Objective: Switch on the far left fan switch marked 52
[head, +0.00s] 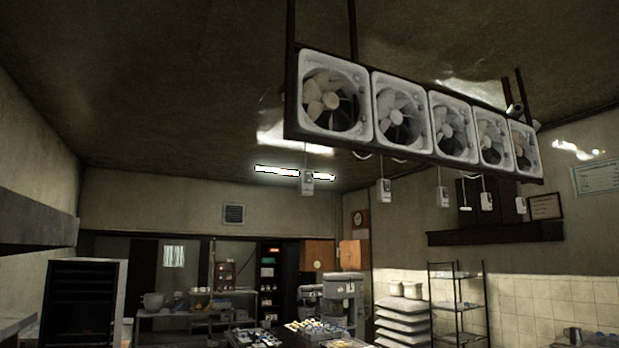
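A row of several white square fans hangs from a dark frame (290,135) under the ceiling, from the upper middle to the right. Below the far left fan (335,98), a small white switch box (307,184) hangs on a cord. Its marking is too small to read, and I cannot tell its on or off position. Similar boxes hang to its right, including a second one (384,191) and a third (442,197). Neither of my grippers shows in the head view.
A dark-fronted cabinet (78,300) stands at the lower left. Worktables and machines (342,295) fill the lower middle. The space around the hanging far left switch box looks open.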

